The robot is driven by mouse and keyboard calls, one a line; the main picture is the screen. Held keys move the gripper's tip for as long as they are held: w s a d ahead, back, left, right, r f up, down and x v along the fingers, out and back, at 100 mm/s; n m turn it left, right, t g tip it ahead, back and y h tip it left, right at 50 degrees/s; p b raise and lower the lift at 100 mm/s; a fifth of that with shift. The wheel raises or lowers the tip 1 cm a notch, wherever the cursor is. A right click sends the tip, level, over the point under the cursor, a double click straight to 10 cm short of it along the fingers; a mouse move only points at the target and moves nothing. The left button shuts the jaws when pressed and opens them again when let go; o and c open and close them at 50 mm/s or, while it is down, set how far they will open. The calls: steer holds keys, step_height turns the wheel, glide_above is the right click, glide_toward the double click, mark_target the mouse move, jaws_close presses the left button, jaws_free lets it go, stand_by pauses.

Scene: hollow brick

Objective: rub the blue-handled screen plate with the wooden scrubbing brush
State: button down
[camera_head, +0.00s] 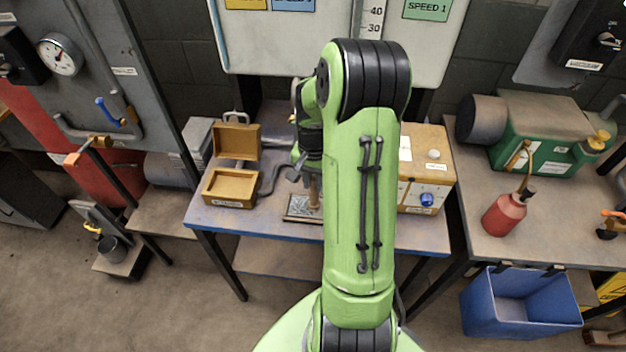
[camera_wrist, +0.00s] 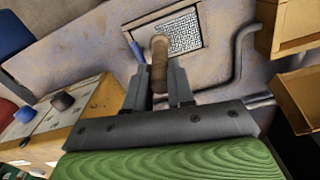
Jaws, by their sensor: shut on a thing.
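The screen plate (camera_head: 293,208) lies on the blue-edged workbench, partly hidden by my arm. In the wrist view its patterned screen (camera_wrist: 186,32) sits in a dark frame, with a blue handle (camera_wrist: 137,49) at its left. The wooden scrubbing brush (camera_head: 314,192) stands roughly upright at the right part of the plate. In the wrist view its wooden handle (camera_wrist: 159,62) shows between the fingers, and its bristles are hidden. My gripper (camera_wrist: 160,82) is shut on the brush handle. I cannot tell whether the brush touches the screen.
An open wooden box (camera_head: 229,188) stands to the left on the bench (camera_head: 268,222). A wooden-sided unit with a blue knob (camera_head: 427,200) stands to the right, partly behind my arm. A dark cable or pipe (camera_wrist: 238,60) runs near the plate. Bare bench surrounds the plate's front.

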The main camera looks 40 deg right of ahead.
steer(key=r, duration=0.1)
steer(key=p, duration=0.1)
steer(key=r, duration=0.1)
steer(key=shift+s+d+r, duration=0.2)
steer(key=shift+d+r, duration=0.05)
steer(key=shift+r, duration=0.1)
steer(key=shift+w+a+r+p, duration=0.2)
steer(key=shift+a+r+p, duration=0.1)
steer(key=shift+r+p, duration=0.5)
step_height(320, 180, up, 4)
steer(key=p, duration=0.3)
steer(key=shift+s+d+p, duration=0.1)
steer(key=shift+p, duration=0.2)
steer(key=shift+f, duration=0.1)
